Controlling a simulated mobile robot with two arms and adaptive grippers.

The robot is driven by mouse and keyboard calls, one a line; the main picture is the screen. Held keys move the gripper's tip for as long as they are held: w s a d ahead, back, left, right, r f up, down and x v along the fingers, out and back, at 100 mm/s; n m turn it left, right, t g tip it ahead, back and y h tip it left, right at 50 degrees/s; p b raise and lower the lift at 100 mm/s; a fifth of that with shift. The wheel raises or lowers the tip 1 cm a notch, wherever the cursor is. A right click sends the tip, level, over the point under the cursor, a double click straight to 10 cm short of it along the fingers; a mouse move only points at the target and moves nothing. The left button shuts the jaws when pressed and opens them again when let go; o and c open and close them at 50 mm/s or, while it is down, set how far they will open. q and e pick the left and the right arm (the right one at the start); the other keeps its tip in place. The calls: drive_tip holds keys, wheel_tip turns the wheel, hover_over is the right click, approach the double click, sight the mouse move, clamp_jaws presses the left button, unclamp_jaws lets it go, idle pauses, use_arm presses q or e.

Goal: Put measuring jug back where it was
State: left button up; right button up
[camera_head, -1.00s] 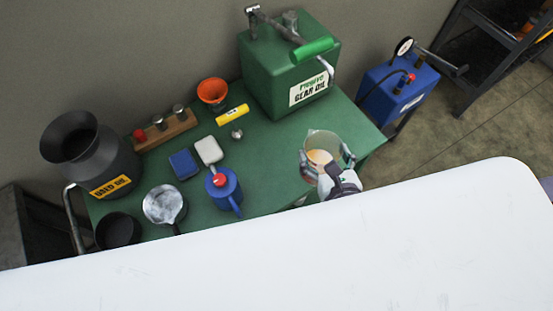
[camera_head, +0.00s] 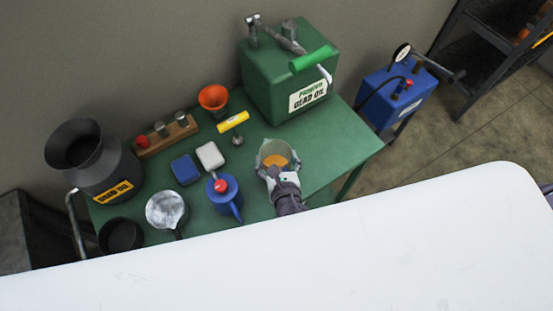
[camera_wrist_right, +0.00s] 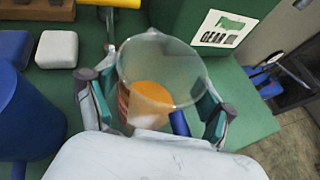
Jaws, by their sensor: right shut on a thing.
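The measuring jug (camera_head: 273,152) is a clear cup with orange-brown liquid in it. It is upright over the right half of the green table (camera_head: 325,150), in front of the gear oil can. I cannot tell whether its base touches the table. My right gripper (camera_head: 277,168) is shut around the jug from the front. In the right wrist view the jug (camera_wrist_right: 158,75) sits between the two fingers of my gripper (camera_wrist_right: 155,105), with a finger on each side. My left gripper is not in view.
The green gear oil can (camera_head: 280,80) stands behind the jug. A blue oil can (camera_head: 225,195), a yellow cylinder (camera_head: 233,122), a small silver piece (camera_head: 238,140) and a white block (camera_head: 210,156) lie to its left. The table is clear to the jug's right.

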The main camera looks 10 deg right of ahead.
drive_tip(key=shift+f, duration=0.5)
drive_tip(key=o, duration=1.7)
drive_tip(key=shift+f, duration=0.1)
drive_tip(key=shift+b+v, duration=0.9)
drive_tip(key=shift+v, duration=5.2)
drive_tip(key=shift+w, duration=0.1)
